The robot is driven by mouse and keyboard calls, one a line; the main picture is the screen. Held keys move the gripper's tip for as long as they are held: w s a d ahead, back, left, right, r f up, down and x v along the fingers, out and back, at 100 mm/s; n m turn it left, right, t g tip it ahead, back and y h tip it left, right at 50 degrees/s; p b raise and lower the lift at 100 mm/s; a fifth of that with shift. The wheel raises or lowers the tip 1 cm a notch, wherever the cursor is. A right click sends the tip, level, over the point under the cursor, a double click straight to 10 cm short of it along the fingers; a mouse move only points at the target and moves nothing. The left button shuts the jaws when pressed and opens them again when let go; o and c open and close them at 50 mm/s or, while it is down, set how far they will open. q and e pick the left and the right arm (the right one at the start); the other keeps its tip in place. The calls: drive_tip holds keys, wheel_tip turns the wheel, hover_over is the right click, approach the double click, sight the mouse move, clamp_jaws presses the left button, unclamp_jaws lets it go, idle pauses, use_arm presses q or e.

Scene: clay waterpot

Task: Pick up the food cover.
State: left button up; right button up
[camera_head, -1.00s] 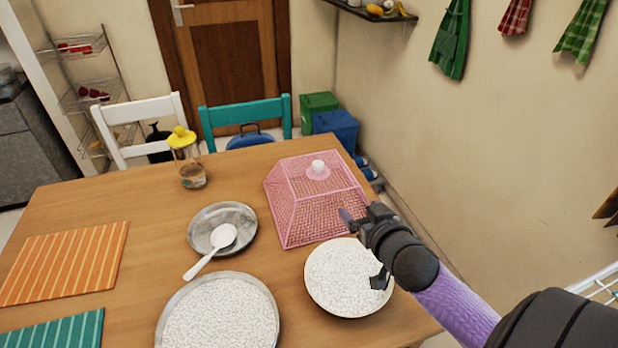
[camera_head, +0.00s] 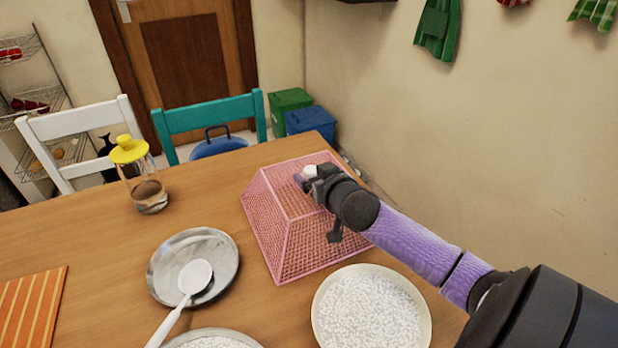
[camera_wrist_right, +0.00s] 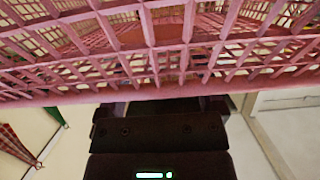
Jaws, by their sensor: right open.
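The food cover (camera_head: 285,235) is a pink mesh dome with sloping sides, standing on the wooden table. That gripper is open, with one finger close to the knob and the other in front of the cover's right side. I cannot tell whether it touches the cover. In the right wrist view the pink mesh (camera_wrist_right: 185,55) fills the upper part, very close to the camera. The knob and fingertips cannot be made out there. My left gripper is not in view.
A bowl of white grains (camera_head: 370,308) stands in front of the cover, below my right arm. A metal plate (camera_head: 165,268) with a white spoon (camera_head: 194,278) lies to the left. A yellow-lidded jar (camera_head: 148,190) stands farther back. Bare table (camera_head: 85,235) shows at left.

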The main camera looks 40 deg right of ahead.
drive_tip(key=shift+w+d, duration=0.1)
drive_tip(key=shift+w, duration=0.2)
clamp_jaws()
